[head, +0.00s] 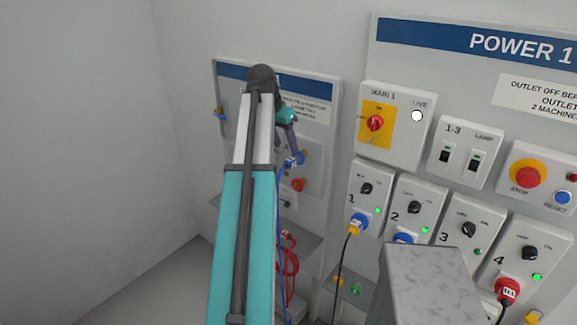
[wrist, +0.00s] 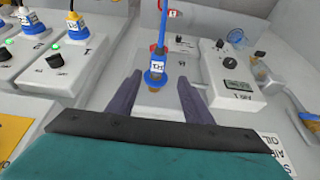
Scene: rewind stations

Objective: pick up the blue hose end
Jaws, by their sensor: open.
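The blue hose end (wrist: 156,68) has a white label and a brass-coloured tip, and its blue hose runs toward the top of the wrist view. My gripper (wrist: 159,80) is open, with one dark finger on each side of the blue hose end. Gaps show between the hose end and both fingers. In the head view the blue hose end (head: 291,163) is at the left panel, just below my gripper's fingers (head: 293,146), and its hose hangs down. My arm hides part of that panel.
A red fitting (head: 298,185) is close below the blue hose end. A red hose (head: 291,265) hangs lower down. The power panel (head: 412,60), with plugged outlets and switches, stands to the right. A white switch box (wrist: 232,80) is beside the gripper in the wrist view.

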